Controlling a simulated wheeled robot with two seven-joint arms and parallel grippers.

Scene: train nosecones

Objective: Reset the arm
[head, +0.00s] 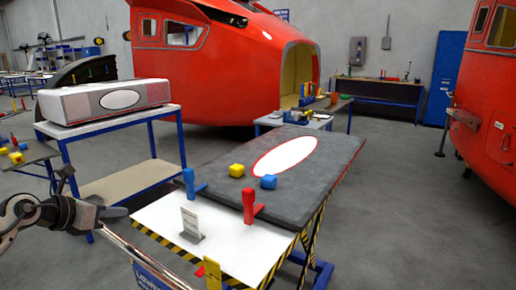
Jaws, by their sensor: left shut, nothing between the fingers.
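My left gripper (114,212) is at the lower left, its arm coming in from the left edge. It is shut and empty, apart from the objects on the table. My right gripper is not in view. The work table (170,215) has a white top and yellow-black striped edges. A dark grey panel (310,185) with a white, red-rimmed oval lies on it.
Red train bodies (225,75) stand behind and at the right (485,110). Grey floor (410,215) is open at the right.

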